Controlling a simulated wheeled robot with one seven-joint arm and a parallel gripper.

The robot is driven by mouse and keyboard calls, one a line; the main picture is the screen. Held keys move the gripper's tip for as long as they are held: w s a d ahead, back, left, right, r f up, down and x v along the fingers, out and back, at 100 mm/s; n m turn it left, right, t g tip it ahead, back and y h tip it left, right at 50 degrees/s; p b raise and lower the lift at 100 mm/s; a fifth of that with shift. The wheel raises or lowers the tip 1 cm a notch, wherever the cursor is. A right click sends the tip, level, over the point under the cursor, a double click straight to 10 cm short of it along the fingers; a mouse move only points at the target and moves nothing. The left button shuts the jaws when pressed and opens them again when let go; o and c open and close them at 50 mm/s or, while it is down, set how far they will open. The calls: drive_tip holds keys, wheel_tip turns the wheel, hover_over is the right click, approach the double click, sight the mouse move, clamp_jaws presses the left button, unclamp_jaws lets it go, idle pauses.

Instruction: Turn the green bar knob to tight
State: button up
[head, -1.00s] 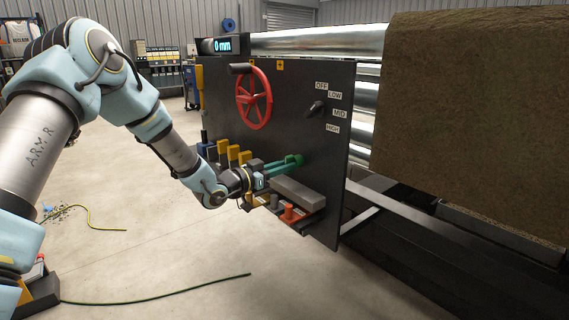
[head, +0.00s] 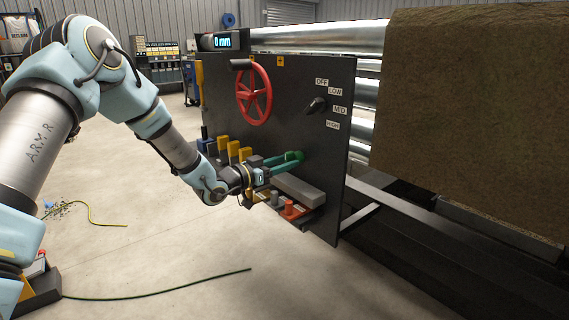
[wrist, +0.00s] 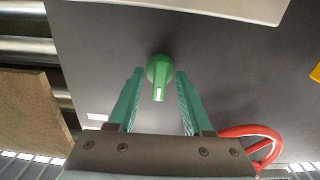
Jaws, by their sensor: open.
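The green bar knob (head: 293,156) sits low on the dark control panel (head: 297,90). In the wrist view the knob (wrist: 160,73) is a round green shape with a bar bearing a white mark that points down the picture. My gripper (head: 283,162) reaches it from the left in the head view. In the wrist view its two teal fingers (wrist: 159,76) are open, one on each side of the knob, with a gap to it on both sides. I cannot read any label around the knob; a small white label (wrist: 97,117) shows to its left in the wrist view.
A red handwheel (head: 254,92) and a black selector knob (head: 316,105) are higher on the panel. Yellow blocks (head: 233,151) stand left of my gripper. A grey ledge (head: 298,189) and red-orange part (head: 291,208) lie below. The turf roll (head: 475,110) is at right.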

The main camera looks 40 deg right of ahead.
drive_tip(key=a, duration=1)
drive_tip(key=shift+w+a, duration=0.3)
drive_tip(key=shift+a, duration=0.1)
